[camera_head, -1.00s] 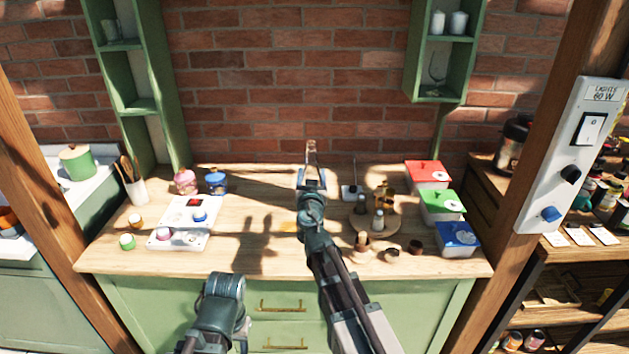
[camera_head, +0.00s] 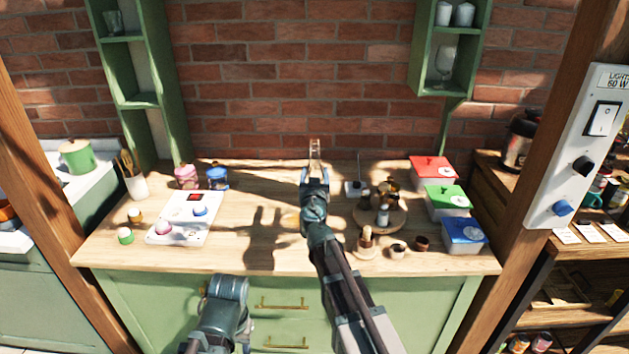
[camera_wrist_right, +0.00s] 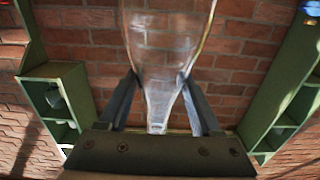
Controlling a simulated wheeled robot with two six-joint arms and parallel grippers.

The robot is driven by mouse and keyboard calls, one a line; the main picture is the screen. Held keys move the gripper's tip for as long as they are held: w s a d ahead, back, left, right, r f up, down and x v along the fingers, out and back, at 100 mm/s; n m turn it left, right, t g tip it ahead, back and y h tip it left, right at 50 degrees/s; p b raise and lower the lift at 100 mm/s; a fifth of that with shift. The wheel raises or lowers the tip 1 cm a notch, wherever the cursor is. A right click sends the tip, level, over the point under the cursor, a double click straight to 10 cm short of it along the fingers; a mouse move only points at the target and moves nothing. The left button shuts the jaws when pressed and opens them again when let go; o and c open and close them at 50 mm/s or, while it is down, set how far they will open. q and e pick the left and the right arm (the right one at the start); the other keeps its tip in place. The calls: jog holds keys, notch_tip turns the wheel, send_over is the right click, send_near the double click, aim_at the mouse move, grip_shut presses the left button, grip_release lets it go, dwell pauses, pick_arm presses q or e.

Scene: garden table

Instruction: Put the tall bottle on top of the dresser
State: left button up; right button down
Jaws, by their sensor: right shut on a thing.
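My right gripper (camera_head: 314,178) is shut on a clear glass bottle (camera_head: 314,150). In the right wrist view the gripper (camera_wrist_right: 160,88) has a finger on each side of the bottle (camera_wrist_right: 165,40), whose wider part runs out of the top of the picture. In the head view the bottle rises above the gripper, in front of the brick wall. The green dresser (camera_head: 255,258) has a wooden top and brass drawer handles. The gripper appears over this top; its height is hard to tell. My left arm shows at the bottom, its fingers out of sight.
On the top stand a white panel (camera_head: 180,232), pink (camera_head: 186,177) and blue (camera_head: 217,178) jars, a round wooden tray (camera_head: 399,222) with small bottles, and red, green and blue boxes (camera_head: 465,243). Green shelves (camera_head: 448,90) flank the brick wall. Bare wood lies left of my right arm.

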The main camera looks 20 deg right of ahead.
jog(key=shift+f, duration=0.1)
jog(key=shift+c, duration=0.3)
grip_release()
jog(key=shift+r, duration=0.2)
jog(key=v, duration=1.2)
jog(key=shift+s, duration=0.1)
